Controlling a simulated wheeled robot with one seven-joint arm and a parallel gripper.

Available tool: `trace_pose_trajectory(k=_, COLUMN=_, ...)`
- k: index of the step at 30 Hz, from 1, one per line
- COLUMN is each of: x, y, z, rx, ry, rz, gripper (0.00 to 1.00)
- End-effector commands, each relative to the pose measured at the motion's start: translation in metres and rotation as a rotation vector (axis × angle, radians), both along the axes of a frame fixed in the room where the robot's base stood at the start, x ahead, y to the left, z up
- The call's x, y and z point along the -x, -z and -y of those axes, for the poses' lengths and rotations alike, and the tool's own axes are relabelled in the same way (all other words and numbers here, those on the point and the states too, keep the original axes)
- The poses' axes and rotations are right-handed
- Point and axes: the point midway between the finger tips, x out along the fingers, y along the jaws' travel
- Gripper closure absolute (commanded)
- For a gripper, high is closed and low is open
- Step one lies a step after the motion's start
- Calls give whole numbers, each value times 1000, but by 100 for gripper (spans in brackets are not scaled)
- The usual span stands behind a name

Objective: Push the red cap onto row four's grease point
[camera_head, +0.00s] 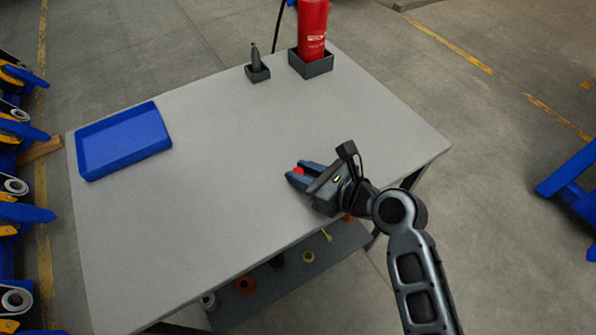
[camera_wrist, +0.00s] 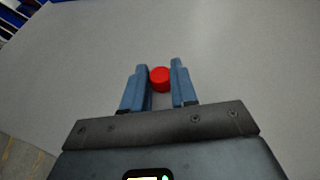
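The red cap (camera_wrist: 160,79) is a small round piece between my two blue fingers in the wrist view. It fills the gap between them near the tips. It also shows as a red spot (camera_head: 298,170) in the head view, partly covered by the fingers. My gripper (camera_head: 297,174) is shut on it, low over the grey table's right part; I cannot tell whether the cap touches the tabletop. Blue and orange harvester row units (camera_head: 20,213) stand along the left edge of the head view. I cannot make out row four or its grease point.
The grey table (camera_head: 210,215) is mostly bare. A blue tray (camera_head: 124,142) lies at its left. A dark nozzle-like tool in a holder (camera_head: 257,72) and a red cylinder (camera_head: 312,30) in a grey holder stand at the back. A lower shelf (camera_head: 290,283) holds several small parts.

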Motion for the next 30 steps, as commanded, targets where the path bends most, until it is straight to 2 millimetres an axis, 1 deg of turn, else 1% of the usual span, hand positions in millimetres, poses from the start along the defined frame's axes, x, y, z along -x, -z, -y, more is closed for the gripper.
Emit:
trace_pose_trajectory(k=1, x=0, y=0, z=0, rx=0, ry=0, rz=0, gripper=78)
trace_pose_trajectory(k=8, x=0, y=0, z=0, rx=0, ry=0, rz=0, gripper=100)
trace_pose_trajectory(k=16, x=0, y=-1, z=0, rx=0, ry=0, rz=0, gripper=100)
trace_pose_trajectory(k=20, x=0, y=-6, z=0, rx=0, ry=1, rz=2, gripper=100)
trace_pose_trajectory(k=23, x=0, y=-17, z=0, rx=0, ry=0, rz=4, gripper=100)
trace_pose_trajectory(k=26, x=0, y=-33, z=0, rx=0, ry=-1, rz=5, gripper=100)
trace_pose_trajectory(k=27, x=0, y=-42, z=0, rx=0, ry=1, rz=5, gripper=100)
trace_pose_trajectory(k=28, x=-1, y=-47, z=3, rx=0, ry=2, rz=5, gripper=100)
trace_pose_trajectory(k=29, x=-4, y=-48, z=12, rx=0, ry=6, rz=3, gripper=100)
trace_pose_trajectory(k=30, x=-5, y=-53, z=21, rx=0, ry=6, rz=3, gripper=100)
